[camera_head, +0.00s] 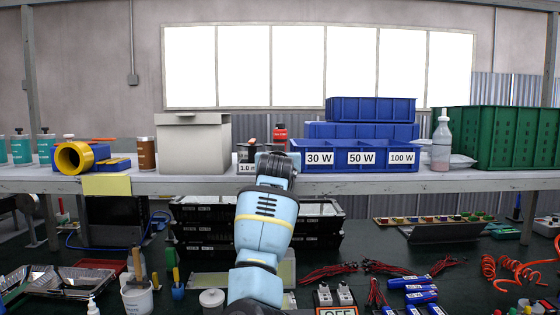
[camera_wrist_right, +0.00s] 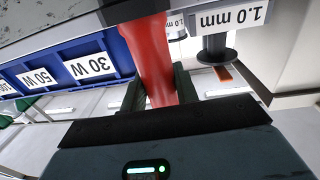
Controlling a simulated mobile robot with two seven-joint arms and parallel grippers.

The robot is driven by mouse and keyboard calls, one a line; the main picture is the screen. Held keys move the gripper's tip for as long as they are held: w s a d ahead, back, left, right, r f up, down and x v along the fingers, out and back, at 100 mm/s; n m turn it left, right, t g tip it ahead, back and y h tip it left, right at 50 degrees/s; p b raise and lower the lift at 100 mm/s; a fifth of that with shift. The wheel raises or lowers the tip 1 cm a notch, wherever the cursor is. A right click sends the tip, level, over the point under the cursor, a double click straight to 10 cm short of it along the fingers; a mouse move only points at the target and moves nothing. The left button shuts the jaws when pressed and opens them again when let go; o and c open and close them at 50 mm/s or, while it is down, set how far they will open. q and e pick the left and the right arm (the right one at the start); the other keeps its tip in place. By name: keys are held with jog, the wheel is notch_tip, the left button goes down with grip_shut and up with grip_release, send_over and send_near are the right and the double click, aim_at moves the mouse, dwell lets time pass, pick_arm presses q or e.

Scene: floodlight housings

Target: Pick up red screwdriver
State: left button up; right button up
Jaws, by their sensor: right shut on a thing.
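The red screwdriver (camera_wrist_right: 150,55) shows in the right wrist view as a smooth red handle between the two fingers of my right gripper (camera_wrist_right: 158,90). The gripper is shut on it. In the head view my right gripper (camera_head: 275,165) is at the front edge of the upper shelf, and a red piece (camera_head: 280,134) shows just above it, likely the same handle. The screwdriver's tip is hidden in both views. My left gripper is not in view.
Right of the gripper stands a blue bin (camera_head: 335,158) labelled 30 W, 50 W and 100 W. To the left are a spool holder marked 1.0 mm (camera_head: 246,168) and a grey box (camera_head: 193,145). Black crates (camera_head: 320,225) stand on the workbench below.

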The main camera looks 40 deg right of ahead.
jog(key=shift+r, duration=0.2)
notch_tip(320, 180, up, 10)
jog(key=shift+f+b, duration=0.1)
jog(key=shift+b, duration=0.2)
jog(key=shift+f, duration=0.1)
dwell(0.9)
